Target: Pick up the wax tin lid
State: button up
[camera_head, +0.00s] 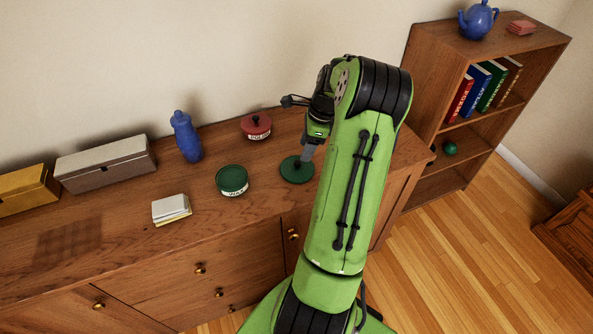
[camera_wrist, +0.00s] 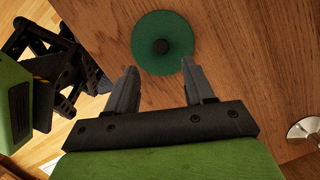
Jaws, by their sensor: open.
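The wax tin lid, a flat green disc with a dark central knob, lies on the sideboard top (camera_head: 110,225) right of the wax tin (camera_head: 232,181). The lid (camera_head: 293,174) is partly covered by my gripper (camera_head: 307,153) in the head view. In the wrist view the whole lid (camera_wrist: 161,29) shows just beyond my fingertips. My gripper (camera_wrist: 160,72) is open and empty, with bare wood between its fingers. Its height above the lid is hard to judge. The green wax tin is upright with a pale label.
A red tin (camera_head: 256,126) stands behind, left of my gripper. A blue bottle (camera_head: 186,138), a grey box (camera_head: 106,163), a yellow box (camera_head: 27,190) and a white-topped stack (camera_head: 170,209) are farther left. A bookshelf (camera_head: 500,55) stands at right.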

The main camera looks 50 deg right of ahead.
aim_at(298, 162)
jog(key=b+x, duration=0.1)
jog(key=x, duration=0.5)
jog(key=shift+w+f+b, duration=0.25)
jog(key=shift+w+b, duration=0.05)
jog(key=shift+b, duration=0.1)
jog(key=shift+r, duration=0.1)
jog(key=shift+c, duration=0.3)
grip_shut()
